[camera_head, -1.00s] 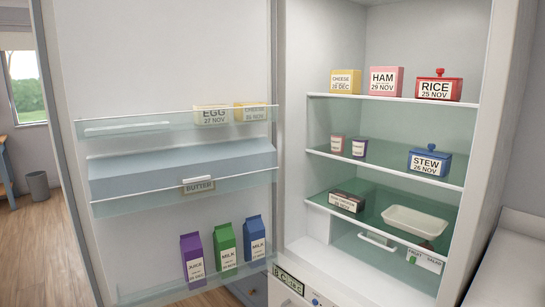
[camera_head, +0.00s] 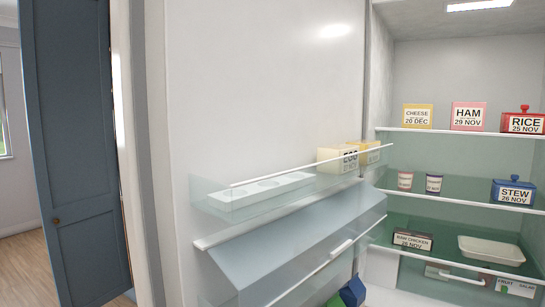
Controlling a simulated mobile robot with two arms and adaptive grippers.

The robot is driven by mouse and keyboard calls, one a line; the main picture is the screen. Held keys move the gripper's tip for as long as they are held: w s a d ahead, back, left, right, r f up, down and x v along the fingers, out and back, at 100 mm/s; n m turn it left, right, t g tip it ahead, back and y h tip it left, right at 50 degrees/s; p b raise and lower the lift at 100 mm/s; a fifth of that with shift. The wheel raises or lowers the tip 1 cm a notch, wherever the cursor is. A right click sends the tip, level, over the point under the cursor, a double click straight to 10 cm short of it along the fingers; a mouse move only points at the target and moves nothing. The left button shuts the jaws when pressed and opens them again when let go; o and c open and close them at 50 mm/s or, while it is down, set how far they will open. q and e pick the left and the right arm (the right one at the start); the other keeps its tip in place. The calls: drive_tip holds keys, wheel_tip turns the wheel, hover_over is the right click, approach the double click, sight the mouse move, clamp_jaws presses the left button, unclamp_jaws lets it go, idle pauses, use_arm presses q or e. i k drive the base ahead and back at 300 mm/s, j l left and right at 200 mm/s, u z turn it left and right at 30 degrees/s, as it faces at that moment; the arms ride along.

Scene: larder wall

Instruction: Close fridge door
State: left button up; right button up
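The fridge door (camera_head: 262,120) stands wide open on the left of the fridge, its white inner face towards me. Below is a grey-blue flap compartment (camera_head: 300,245). The tops of a green and a blue carton (camera_head: 352,291) show at the bottom edge. The fridge interior (camera_head: 460,65) is open on the right. Neither of my grippers shows in the view.
Fridge shelves on the right hold cheese, ham (camera_head: 468,115), rice, stew (camera_head: 513,191), raw chicken and a white tray (camera_head: 491,250). A blue panelled door (camera_head: 75,150) stands at the left. Wooden floor (camera_head: 25,270) shows at the far left.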

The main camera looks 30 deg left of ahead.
sight(224, 109)
drive_tip(key=j+z, duration=0.2)
drive_tip(key=j, duration=0.4)
drive_tip(key=j+z, duration=0.2)
drive_tip(key=j, duration=0.45)
drive_tip(key=j+z, duration=0.25)
drive_tip(key=j, duration=0.4)
drive_tip(key=j+z, duration=0.2)
drive_tip(key=j, duration=0.4)
drive_tip(key=k+j+z, duration=0.2)
drive_tip(key=j, duration=0.4)
